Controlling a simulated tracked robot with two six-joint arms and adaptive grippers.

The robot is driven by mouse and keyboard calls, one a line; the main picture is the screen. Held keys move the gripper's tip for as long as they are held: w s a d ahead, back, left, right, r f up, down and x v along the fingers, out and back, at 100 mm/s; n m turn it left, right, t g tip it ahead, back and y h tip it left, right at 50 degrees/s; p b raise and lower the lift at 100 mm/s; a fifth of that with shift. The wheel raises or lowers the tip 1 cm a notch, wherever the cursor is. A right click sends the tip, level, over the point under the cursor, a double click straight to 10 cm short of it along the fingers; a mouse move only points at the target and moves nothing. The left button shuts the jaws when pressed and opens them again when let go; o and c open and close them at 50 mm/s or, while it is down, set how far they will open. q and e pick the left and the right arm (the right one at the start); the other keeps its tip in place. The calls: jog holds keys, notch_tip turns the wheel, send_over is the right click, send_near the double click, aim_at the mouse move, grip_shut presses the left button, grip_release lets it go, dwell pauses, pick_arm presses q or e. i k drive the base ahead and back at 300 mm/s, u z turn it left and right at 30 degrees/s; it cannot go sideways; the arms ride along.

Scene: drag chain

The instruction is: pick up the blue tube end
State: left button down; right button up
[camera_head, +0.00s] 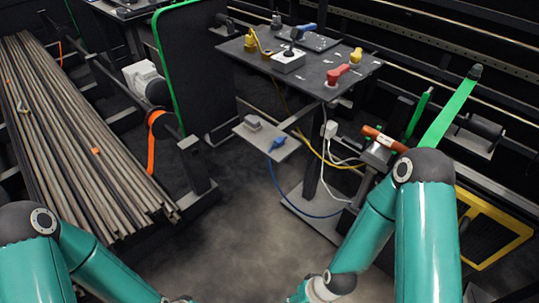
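The blue tube end (278,142) lies on a small grey shelf (283,153) below the dark table, near the middle of the view. A blue tube runs down from it and curves right toward the floor. My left arm comes in at the lower left and my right arm at the lower right. Both run down to the bottom edge, well below the shelf. Neither gripper's fingers show, and nothing of mine touches the tube end.
A grey block (253,121) sits beside the tube end. Yellow and white cables hang at the right. A pipe rack (75,140) stands left. The floor (250,215) in front is clear.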

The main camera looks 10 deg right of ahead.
aim_at(278, 141)
jog(key=z, duration=0.2)
jog(key=i, duration=0.85)
jog(key=u, duration=0.1)
